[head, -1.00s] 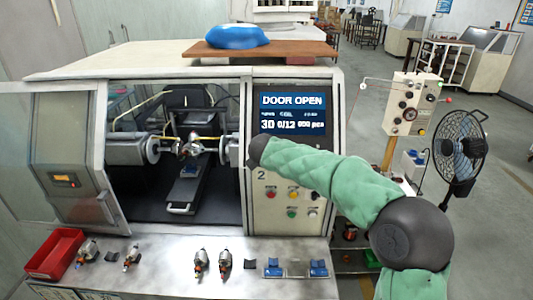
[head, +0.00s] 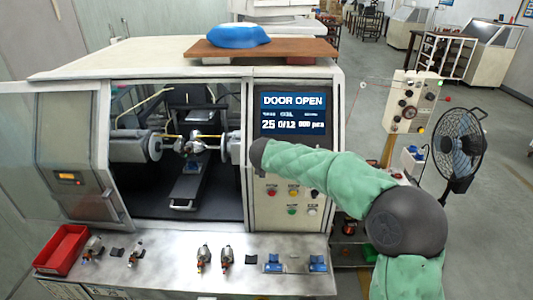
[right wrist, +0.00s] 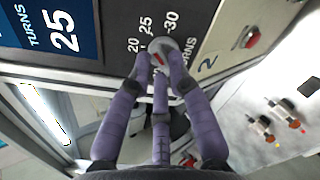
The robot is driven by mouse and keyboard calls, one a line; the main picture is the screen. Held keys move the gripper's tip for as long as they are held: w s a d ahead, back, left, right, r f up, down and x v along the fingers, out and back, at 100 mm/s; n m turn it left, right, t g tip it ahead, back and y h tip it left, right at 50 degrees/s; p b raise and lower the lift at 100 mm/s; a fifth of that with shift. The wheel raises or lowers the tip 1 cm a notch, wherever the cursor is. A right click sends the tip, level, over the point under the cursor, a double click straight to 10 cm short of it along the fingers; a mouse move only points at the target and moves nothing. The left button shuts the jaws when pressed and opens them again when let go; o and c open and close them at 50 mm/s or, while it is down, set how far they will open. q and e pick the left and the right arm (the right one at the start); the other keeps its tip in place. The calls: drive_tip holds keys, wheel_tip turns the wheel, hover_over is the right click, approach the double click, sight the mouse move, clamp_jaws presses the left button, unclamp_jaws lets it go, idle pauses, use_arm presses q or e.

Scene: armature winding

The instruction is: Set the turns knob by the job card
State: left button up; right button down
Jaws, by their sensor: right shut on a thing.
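The grey turns knob (right wrist: 163,47) sits on the machine's panel in the right wrist view, with a small red mark. The labels 20, 25 and 30 run around it. My right gripper (right wrist: 158,68) has its purple fingers shut around the knob. In the head view my arm hides the knob and the gripper. The machine's display (head: 292,115) reads "DOOR OPEN" and 25, 0/12; the turns readout (right wrist: 60,35) in the right wrist view also reads 25. I cannot make out a job card. My left gripper is not in view.
The winding machine's door (head: 70,160) stands open at the left, with an armature (head: 190,145) held inside. Several armatures, blue parts and a red bin (head: 62,250) are on the front shelf. A fan (head: 458,150) stands at the right.

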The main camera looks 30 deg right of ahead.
idle(0.4)
drive_tip(key=c, duration=1.1)
unclamp_jaws()
drive_tip(key=shift+c, duration=0.2)
drive_tip(key=shift+s, duration=0.1)
drive_tip(key=v, duration=1.2)
